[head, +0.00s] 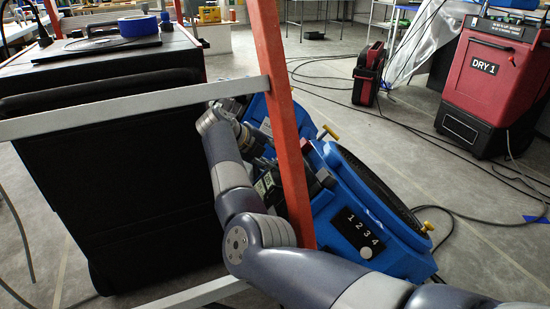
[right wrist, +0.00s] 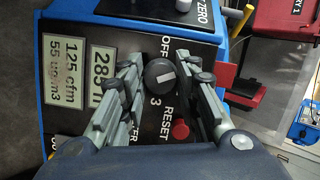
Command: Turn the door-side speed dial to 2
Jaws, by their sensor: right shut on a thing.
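A black round dial (right wrist: 159,74) with a pale pointer mark sits on a dark control panel in the right wrist view. "OFF" is printed above it and "3" below it; other numbers around it are hidden by the fingers. My right gripper (right wrist: 160,68) has a finger on each side of the dial and is shut on it. In the head view a blue machine (head: 345,200) stands behind an orange post, and my right arm reaches to its panel. The dial cannot be made out there. My left gripper is not in view.
Beside the dial are a red RESET button (right wrist: 181,130) and lit readouts (right wrist: 65,72). The orange post (head: 287,130) and a grey rail (head: 130,108) stand close to my arm. A red dryer marked DRY 1 (head: 485,85) stands at right; cables cross the floor.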

